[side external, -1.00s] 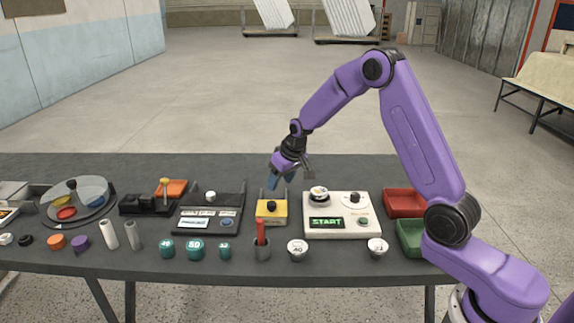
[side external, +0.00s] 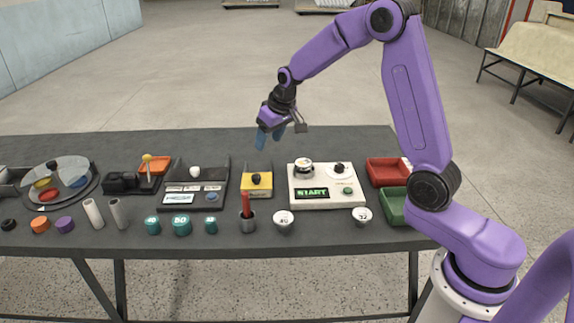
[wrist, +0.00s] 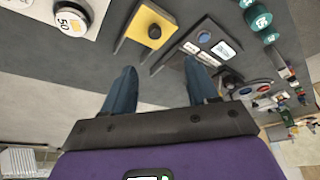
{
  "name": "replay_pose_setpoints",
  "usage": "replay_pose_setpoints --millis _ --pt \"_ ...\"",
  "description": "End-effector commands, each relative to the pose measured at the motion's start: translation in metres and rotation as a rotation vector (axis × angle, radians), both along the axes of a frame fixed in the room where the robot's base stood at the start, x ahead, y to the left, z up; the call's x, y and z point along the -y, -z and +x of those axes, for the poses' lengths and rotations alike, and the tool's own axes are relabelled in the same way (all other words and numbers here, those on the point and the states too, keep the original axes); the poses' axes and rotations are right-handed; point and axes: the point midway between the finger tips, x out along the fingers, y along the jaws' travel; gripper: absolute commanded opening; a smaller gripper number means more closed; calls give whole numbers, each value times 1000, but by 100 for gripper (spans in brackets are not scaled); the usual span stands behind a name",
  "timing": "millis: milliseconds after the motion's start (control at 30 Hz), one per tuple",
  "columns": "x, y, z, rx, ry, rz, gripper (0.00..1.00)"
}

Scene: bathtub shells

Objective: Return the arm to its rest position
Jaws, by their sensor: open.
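My gripper (side external: 270,138) hangs above the back part of the dark table (side external: 330,143), behind the yellow block with a black knob (side external: 257,182). Its two blue fingers are apart with nothing between them. In the wrist view my gripper (wrist: 163,88) also shows open and empty. The yellow block (wrist: 150,30) lies beyond the fingertips there, apart from them. My purple arm is raised and bent, reaching in from the right.
The white START box (side external: 327,184) with a round weight on it stands right of the yellow block. Red (side external: 388,172) and green (side external: 393,207) trays sit at the right. Air around my gripper is clear.

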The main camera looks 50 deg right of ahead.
Motion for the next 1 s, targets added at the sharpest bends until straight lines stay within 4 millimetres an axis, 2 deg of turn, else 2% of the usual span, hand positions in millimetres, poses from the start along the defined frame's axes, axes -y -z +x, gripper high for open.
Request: replay_pose_setpoints --millis 167,300,500,733,1000 --pt "-34 -8 -25 -30 -103 0 58" --pt "-65 -14 -57 -64 -208 -4 58" --pt "-97 -21 -111 -112 -353 -16 58" --pt "-119 -27 -179 -166 -525 -40 58" --pt "-123 -30 -264 -224 -719 -83 58"
